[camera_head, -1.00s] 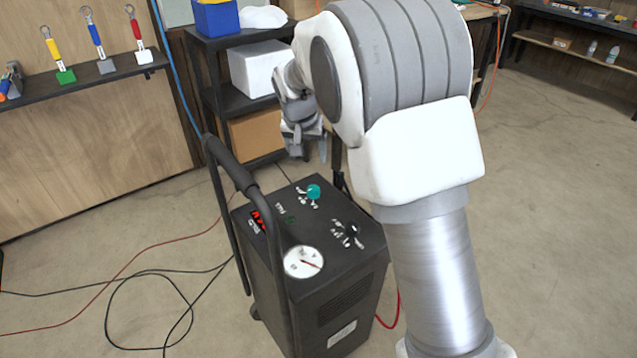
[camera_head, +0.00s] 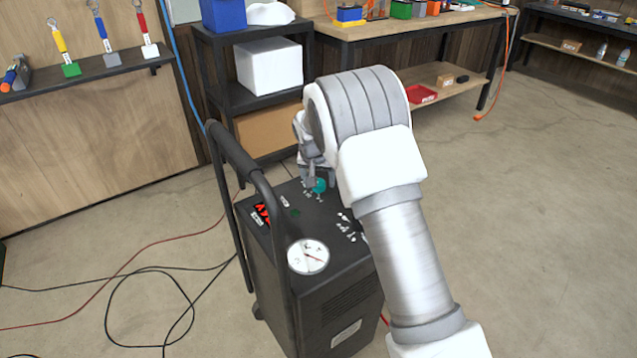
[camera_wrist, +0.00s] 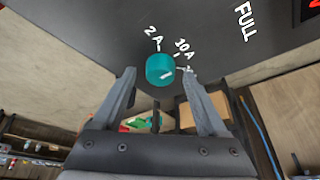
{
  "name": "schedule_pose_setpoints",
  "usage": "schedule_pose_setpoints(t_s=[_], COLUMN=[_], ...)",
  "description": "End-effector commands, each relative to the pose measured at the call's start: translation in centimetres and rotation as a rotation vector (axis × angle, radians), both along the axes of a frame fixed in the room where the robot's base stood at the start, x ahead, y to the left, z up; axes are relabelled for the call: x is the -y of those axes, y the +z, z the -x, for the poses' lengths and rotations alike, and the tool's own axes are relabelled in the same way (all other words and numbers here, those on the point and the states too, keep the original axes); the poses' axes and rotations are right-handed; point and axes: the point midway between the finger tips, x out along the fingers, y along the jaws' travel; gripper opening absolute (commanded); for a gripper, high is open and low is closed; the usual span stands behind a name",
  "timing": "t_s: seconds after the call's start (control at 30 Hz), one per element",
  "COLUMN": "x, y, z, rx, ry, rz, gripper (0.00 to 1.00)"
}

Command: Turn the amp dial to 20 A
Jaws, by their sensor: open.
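The amp dial is a teal round knob (camera_wrist: 159,69) on the charger's dark top panel, with the labels 2 A and 10 A printed beside it in the wrist view. A white mark on the knob slants toward the right; a further label there is partly covered by a finger. My gripper (camera_wrist: 158,76) is open, with one fingertip to each side of the knob in that view. I cannot tell whether the tips reach around it or touch it. In the head view the knob (camera_head: 320,186) shows just beside my gripper (camera_head: 311,181), low over the panel.
The black cart charger (camera_head: 335,310) has a tall handle (camera_head: 232,158) on its left, a round gauge (camera_head: 308,257) and a red display (camera_head: 262,213). My arm covers part of its right side. A shelf (camera_head: 228,98) stands behind. Cables (camera_head: 150,270) lie on the floor.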

Motion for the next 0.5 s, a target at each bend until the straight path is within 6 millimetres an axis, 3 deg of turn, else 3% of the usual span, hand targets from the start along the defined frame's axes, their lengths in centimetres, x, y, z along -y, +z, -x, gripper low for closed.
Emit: schedule_pose_setpoints(t_s=[0.33, 0.5], x=[0.02, 0.02], y=[-0.42, -0.42], z=[-0.17, -0.16], rx=[0.0, 0.0], ry=[0.0, 0.0], rz=[0.0, 0.0], gripper=[0.76, 0.47])
